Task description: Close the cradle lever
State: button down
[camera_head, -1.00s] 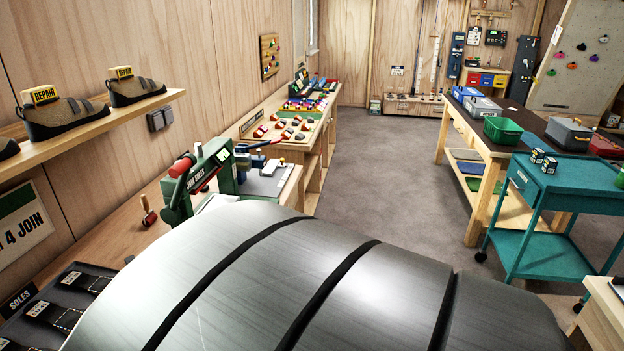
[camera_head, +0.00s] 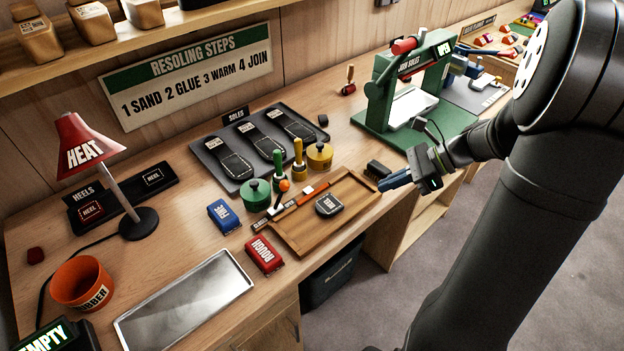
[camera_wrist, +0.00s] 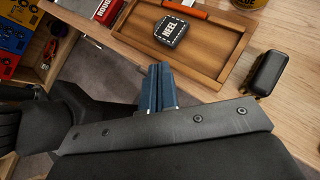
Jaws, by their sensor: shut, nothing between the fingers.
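A green press (camera_head: 372,112) labelled JOIN SOLES stands at the bench's right end, with a red-ended handle (camera_head: 404,45) on top and a lit OPEN sign (camera_head: 445,47). A bar with a blue lever (camera_head: 482,50) shows just right of it, partly hidden by my arm. I cannot tell which of these is the cradle lever. My gripper (camera_head: 385,185) is shut and empty, in front of the press near the bench's front edge, apart from both levers. In the wrist view its blue fingers (camera_wrist: 157,84) are together beside the wooden tray's near edge.
The wooden tray (camera_head: 285,240) holds a HEEL block (camera_head: 328,205). A small black case (camera_head: 377,169) lies close to my fingertips. A black sole tray (camera_head: 215,175), glue pots, a metal tray (camera_head: 185,305) and a red lamp (camera_head: 85,140) fill the bench to the left.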

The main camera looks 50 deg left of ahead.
jog(key=s+a+g, duration=0.2)
jog(key=a, duration=0.5)
jog(key=shift+s+r, duration=0.2)
jog(key=shift+s, duration=0.05)
send_near(281, 196)
jog(key=f, duration=0.3)
jog(key=shift+w+d+f, duration=0.1)
jog(key=shift+w+d, duration=0.05)
jog(key=shift+w, duration=0.05)
jog(key=shift+s+a+r, duration=0.15)
jog(key=shift+s+a, duration=0.25)
jog(key=shift+a, duration=0.05)
jog(key=shift+s+a+r, duration=0.2)
jog(key=shift+s+a, duration=0.2)
jog(key=shift+a, duration=0.05)
jog(key=shift+s+a+r, duration=0.2)
jog(key=shift+s+a, duration=0.25)
jog(key=shift+a, duration=0.05)
jog(key=shift+s+r, duration=0.1)
